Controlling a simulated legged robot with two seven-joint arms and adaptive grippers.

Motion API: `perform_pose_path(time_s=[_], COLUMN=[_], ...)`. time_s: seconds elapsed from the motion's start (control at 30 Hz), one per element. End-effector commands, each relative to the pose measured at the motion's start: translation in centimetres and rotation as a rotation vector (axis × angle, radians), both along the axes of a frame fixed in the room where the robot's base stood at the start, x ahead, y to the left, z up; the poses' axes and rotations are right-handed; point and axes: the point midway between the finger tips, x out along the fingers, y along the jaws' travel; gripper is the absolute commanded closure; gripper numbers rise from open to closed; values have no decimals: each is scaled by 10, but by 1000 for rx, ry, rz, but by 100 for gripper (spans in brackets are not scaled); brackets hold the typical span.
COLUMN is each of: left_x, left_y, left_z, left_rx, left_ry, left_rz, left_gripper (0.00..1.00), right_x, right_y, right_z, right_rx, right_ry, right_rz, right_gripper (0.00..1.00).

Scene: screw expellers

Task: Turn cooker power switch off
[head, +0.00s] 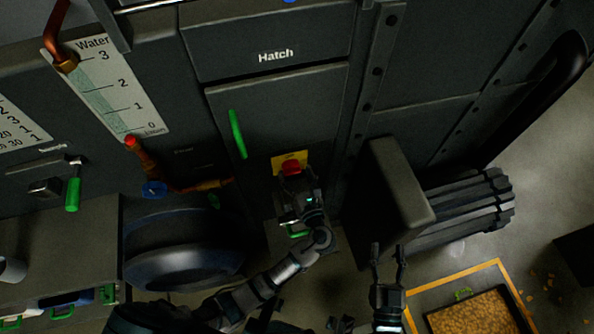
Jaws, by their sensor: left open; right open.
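A red switch knob (291,167) on a yellow plate (303,157) sits low on the dark cooker panel, under the hatch. It appears to be the power switch; its exact setting cannot be told. My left gripper (295,184) is open, directly below and in front of the knob. Its fingers overlap the knob's lower edge, and I cannot tell whether they touch it. My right gripper (388,255) is open and empty at the bottom centre-right, away from the panel, its fingers pointing up the picture.
A green handle (237,134) is on the hatch door, left of the switch. A dark box (384,195) juts out to the right, beside a ribbed cylinder (468,211). A yellow-framed tray of brown pellets (470,315) is at the lower right. A round dark vessel (180,247) stands left.

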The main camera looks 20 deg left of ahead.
Motion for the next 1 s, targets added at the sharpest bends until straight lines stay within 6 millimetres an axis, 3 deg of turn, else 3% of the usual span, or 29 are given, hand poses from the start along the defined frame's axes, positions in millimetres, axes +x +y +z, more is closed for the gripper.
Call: perform_pose_path(time_s=[0.37,0.6,0.87,1.0], left_x=[5,5,6,6], left_y=[2,2,0,1], left_z=[1,1,2,3], left_rx=[2,2,-6,-35], left_ry=[-1,-1,-5,-24], left_rz=[1,-2,-5,-4], left_gripper=[21,79,79,79], right_x=[0,1,2,1], right_y=[-2,-2,-2,-3], right_z=[4,3,3,-8], right_rx=[12,10,8,-20], right_ry=[-26,-24,-18,72], right_rz=[-1,-1,-1,0], right_gripper=[49,49,49,49])
